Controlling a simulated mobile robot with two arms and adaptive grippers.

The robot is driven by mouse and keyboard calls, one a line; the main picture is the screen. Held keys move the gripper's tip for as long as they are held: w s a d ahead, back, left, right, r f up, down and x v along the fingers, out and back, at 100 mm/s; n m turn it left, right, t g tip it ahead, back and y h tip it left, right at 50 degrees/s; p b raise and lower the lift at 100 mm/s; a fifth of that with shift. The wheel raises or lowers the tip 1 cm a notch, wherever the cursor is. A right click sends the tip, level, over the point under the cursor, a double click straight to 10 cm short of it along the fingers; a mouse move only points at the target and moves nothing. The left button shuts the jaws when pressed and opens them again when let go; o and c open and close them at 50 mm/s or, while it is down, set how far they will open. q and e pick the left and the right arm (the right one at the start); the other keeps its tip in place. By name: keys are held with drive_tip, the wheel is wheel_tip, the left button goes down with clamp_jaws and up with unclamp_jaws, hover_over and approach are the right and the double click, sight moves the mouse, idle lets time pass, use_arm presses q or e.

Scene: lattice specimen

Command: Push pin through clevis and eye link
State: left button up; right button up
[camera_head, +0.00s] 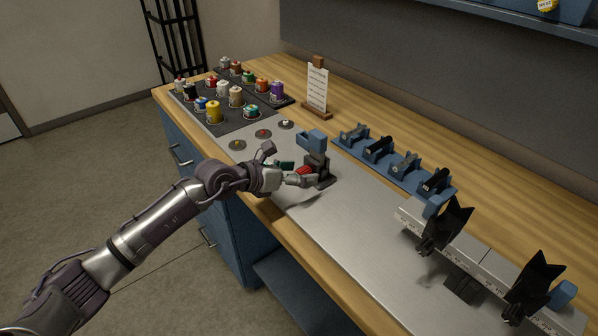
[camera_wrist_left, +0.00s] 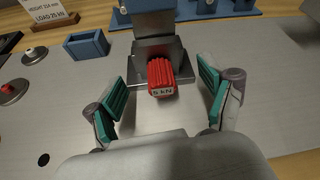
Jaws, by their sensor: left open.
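A red ribbed knob-like piece (camera_wrist_left: 161,78) with a light end face marked "5 kN" sticks out from a dark grey metal stand (camera_wrist_left: 158,50). It also shows in the head view (camera_head: 305,170), low on the stand (camera_head: 321,172). I cannot tell whether it is the pin's head. A blue block (camera_head: 318,137) tops the stand; its lower part (camera_wrist_left: 152,5) shows at the top of the wrist view. My left gripper (camera_head: 288,172) is open, its teal-padded fingers on either side of the red piece, with gaps visible. Clevis and eye link are not clearly distinguishable. My right gripper is not in view.
A small blue open box (camera_wrist_left: 87,45) sits left of the stand. A blue rack (camera_head: 400,170) of grey and black parts lies behind. A ruled fixture (camera_head: 484,262) with black uprights stands at right.

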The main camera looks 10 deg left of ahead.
use_arm(q)
drive_tip(key=shift+p+v, duration=0.55)
drive_tip(key=shift+v, duration=0.6)
drive_tip(key=shift+p+v, duration=0.45)
drive_tip(key=shift+v, duration=0.9)
drive_tip(key=shift+s+a+r, duration=0.1)
drive_tip(key=shift+s+a, duration=0.15)
drive_tip(key=shift+a, duration=0.05)
drive_tip(key=v, duration=1.1)
drive_tip(key=shift+s+r, duration=0.1)
